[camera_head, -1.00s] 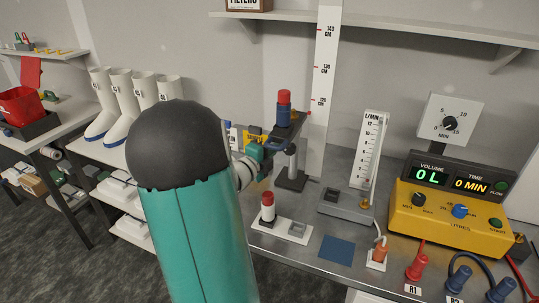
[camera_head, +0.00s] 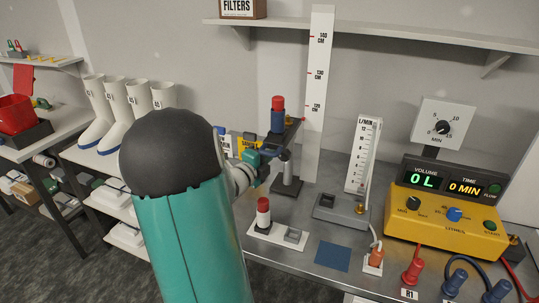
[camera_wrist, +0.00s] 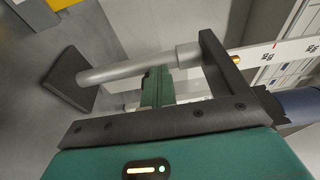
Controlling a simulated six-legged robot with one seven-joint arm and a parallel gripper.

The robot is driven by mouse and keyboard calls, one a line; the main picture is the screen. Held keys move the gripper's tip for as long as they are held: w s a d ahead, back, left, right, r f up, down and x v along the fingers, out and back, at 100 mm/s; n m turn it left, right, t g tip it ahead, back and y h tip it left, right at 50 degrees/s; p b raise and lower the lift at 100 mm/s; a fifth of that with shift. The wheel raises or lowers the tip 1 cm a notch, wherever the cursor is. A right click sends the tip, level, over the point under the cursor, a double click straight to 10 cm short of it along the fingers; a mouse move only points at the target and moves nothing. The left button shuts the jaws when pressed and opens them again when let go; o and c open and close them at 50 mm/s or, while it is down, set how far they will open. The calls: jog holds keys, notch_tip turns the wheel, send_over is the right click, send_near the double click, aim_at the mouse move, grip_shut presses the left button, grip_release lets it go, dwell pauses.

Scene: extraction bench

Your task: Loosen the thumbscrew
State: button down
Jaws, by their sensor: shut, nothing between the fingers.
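A stand with a black base (camera_head: 286,187) and a grey post is on the bench. Its dark bracket (camera_head: 292,133) holds a blue cylinder (camera_head: 278,121) with a red top. In the wrist view the grey post (camera_wrist: 125,70) runs into a collar and the bracket (camera_wrist: 219,62). A small brass piece (camera_wrist: 236,60) shows by the bracket; I cannot tell whether it is the thumbscrew. My gripper (camera_head: 258,162) is shut and empty, just left of the post and below the bracket; its fingertips are partly hidden.
A red-topped white cylinder (camera_head: 263,212) stands in a white tray (camera_head: 277,241) in front of the stand. A flow meter (camera_head: 363,155) and a yellow console (camera_head: 445,220) stand to the right. A tall scale (camera_head: 317,100) rises behind. A blue mat (camera_head: 332,257) lies clear.

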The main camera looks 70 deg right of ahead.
jog(key=shift+f, duration=1)
jog(key=shift+s+f, duration=0.25)
jog(key=shift+f, duration=0.1)
dwell(0.3)
jog(key=shift+w, duration=0.15)
jog(key=v, duration=0.6)
jog(key=shift+s, duration=0.4)
